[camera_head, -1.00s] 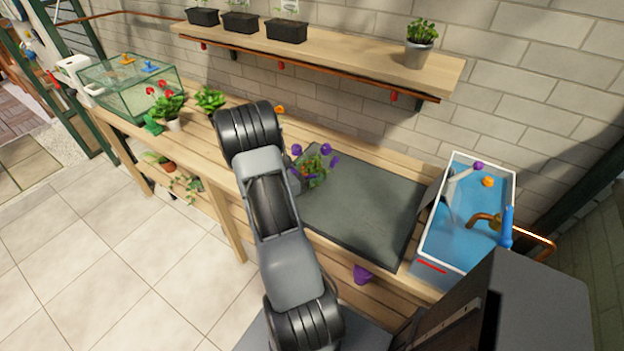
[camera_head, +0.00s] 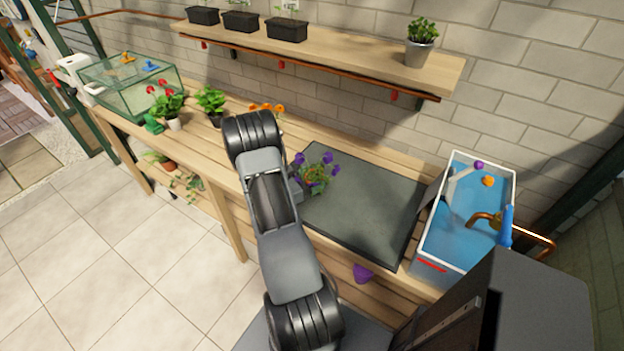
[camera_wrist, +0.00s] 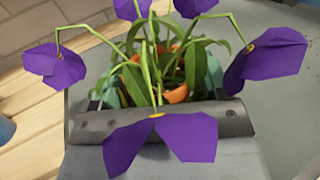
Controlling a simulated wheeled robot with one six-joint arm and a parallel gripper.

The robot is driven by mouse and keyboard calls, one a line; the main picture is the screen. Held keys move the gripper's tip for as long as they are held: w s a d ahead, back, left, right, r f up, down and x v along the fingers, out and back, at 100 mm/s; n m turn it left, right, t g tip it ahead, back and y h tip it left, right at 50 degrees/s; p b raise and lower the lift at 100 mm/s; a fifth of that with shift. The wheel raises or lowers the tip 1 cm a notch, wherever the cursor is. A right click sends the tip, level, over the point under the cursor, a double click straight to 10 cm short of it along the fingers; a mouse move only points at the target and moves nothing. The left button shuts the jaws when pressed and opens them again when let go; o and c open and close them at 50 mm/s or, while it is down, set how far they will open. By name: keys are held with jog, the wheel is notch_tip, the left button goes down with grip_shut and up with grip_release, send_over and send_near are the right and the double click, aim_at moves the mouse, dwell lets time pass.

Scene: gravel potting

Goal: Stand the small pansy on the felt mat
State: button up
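The small pansy (camera_head: 314,172) has purple flowers, green leaves and an orange pot. It stands near the left end of the dark grey felt mat (camera_head: 370,205) in the head view. In the wrist view the pansy (camera_wrist: 185,50) fills the middle, its orange pot between the teal pads of my gripper (camera_wrist: 168,92). My gripper is shut on the pot, and the plant looks roughly upright. The grey front of the gripper and a purple bloom hide the pot's lower part. I cannot tell whether the pot touches the mat.
A blue-lined sink (camera_head: 465,215) with a copper tap stands right of the mat. Orange flowers (camera_head: 268,107) show behind my arm. Potted plants (camera_head: 168,108) and a glass tank (camera_head: 130,80) are at the left. A shelf (camera_head: 330,55) hangs above. Most of the mat is clear.

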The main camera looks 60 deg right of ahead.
jog(key=o, duration=0.4)
jog(key=shift+c, duration=0.2)
jog(key=shift+r, duration=0.2)
jog(key=b+v, duration=0.1)
jog(key=v, duration=1.1)
jog(key=shift+b, duration=0.35)
jog(key=shift+a+r+m+y, duration=0.25)
jog(key=shift+r+m+y, duration=0.05)
jog(key=shift+r+m, duration=0.1)
jog(key=s+a+r+m+t+y, duration=0.1)
jog(key=a+r+m+t+y, duration=0.3)
jog(key=a, duration=0.5)
jog(key=s+a+r+m+t+y, duration=0.1)
jog(key=a+r+m+t+y, duration=0.2)
jog(key=a, duration=0.6)
jog(key=s+a+r+m+t+y, duration=0.1)
jog(key=a+r+m+t+y, duration=0.3)
jog(key=a+r+y, duration=0.2)
jog(key=shift+a+r+m+t+y, duration=0.35)
jog(key=shift+a+y, duration=0.95)
jog(key=shift+a, duration=0.6)
jog(key=shift+s, duration=0.1)
